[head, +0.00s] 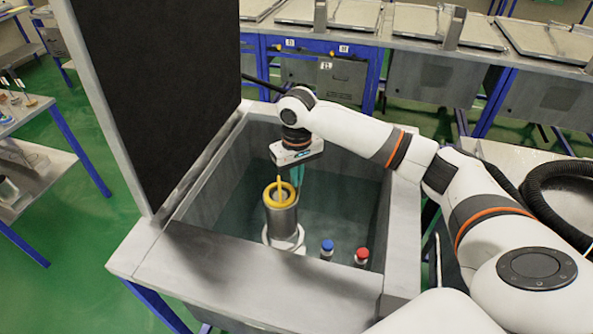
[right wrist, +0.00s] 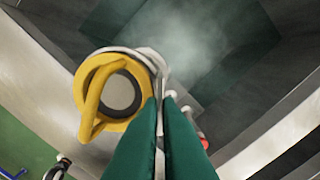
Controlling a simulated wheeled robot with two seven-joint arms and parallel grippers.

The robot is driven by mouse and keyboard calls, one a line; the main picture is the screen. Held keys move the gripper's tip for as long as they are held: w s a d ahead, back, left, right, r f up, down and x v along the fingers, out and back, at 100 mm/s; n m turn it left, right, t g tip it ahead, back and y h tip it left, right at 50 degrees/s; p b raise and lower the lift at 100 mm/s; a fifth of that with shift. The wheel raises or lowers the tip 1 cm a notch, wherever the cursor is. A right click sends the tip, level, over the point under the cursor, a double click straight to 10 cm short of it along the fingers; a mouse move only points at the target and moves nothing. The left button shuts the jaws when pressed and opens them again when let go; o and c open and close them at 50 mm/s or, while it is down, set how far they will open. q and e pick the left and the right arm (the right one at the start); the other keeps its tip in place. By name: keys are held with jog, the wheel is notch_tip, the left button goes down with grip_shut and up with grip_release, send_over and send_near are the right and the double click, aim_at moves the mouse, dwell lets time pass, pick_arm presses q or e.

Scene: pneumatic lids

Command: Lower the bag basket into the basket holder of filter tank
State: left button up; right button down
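The bag basket shows as a yellow ring (head: 280,196) with an upright yellow handle, at the top of a grey metal cylinder (head: 282,222). I cannot tell how far the basket sits in the cylinder. A pale flange (head: 286,246) surrounds the cylinder's foot, inside a grey tub. My right gripper (head: 299,186) points down just right of the handle, its teal fingers apart from it. In the right wrist view, the fingers (right wrist: 160,98) have a narrow empty gap between them. The yellow handle (right wrist: 94,98) stands left of them. My left gripper is out of view.
A blue-capped fitting (head: 327,247) and a red-capped fitting (head: 361,255) stand right of the cylinder. The tub's wall (head: 396,245) encloses them. A dark upright panel (head: 160,75) rises at the left. The tub's back right is clear.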

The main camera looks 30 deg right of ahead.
aim_at(296, 190)
jog(key=shift+f, duration=0.85)
jog(key=shift+f+b, duration=0.75)
jog(key=shift+f, duration=2.35)
jog(key=shift+f+b, duration=1.25)
jog(key=shift+f, duration=3.35)
jog(key=c, duration=1.6)
grip_release()
jog(key=shift+o, duration=0.2)
jog(key=shift+f, duration=0.1)
